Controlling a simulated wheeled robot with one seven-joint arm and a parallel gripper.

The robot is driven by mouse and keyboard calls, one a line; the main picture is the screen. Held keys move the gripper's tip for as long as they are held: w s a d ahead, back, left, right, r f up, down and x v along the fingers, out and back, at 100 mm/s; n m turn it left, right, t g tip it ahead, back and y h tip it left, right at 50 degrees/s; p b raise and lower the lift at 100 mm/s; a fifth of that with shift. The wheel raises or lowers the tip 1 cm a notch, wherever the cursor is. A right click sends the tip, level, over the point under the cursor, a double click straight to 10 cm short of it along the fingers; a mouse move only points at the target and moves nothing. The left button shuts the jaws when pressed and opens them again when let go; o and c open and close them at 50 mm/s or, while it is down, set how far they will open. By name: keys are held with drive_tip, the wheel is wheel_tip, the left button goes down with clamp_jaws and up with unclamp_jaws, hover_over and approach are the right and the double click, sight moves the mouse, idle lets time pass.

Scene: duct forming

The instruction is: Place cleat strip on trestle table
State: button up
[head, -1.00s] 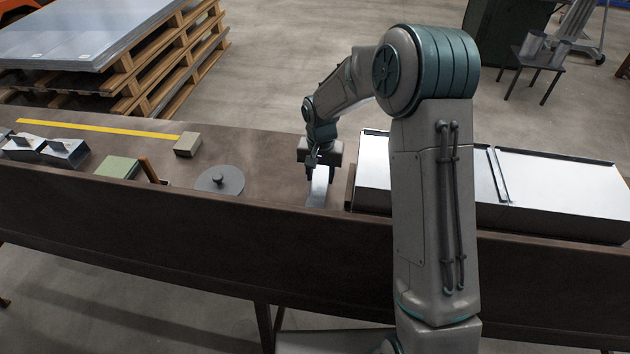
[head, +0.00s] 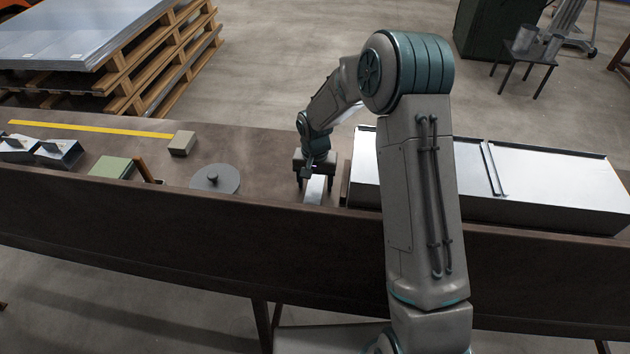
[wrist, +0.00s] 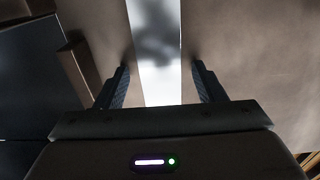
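The cleat strip, a shiny flat metal strip (head: 315,190), lies on the brown trestle table (head: 255,150), left of the long metal duct. In the wrist view, the strip (wrist: 160,75) runs between my fingers, with a gap on each side. My gripper (head: 315,186) points down over the strip and is low, close to the tabletop. In the wrist view, my gripper (wrist: 161,72) is open, its dark fingers straddling the strip without visibly touching it. The part of the strip under the gripper body is hidden.
The long metal duct (head: 550,175) stands close on the right. A grey disc with a knob (head: 215,180), a tan block (head: 182,143), a green block (head: 110,167) and a yellow strip (head: 90,128) lie to the left. The table has bare room between disc and gripper.

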sight(315, 186)
drive_tip(key=shift+r, duration=0.1)
wheel_tip(315, 186, up, 12)
drive_tip(key=shift+b, duration=0.4)
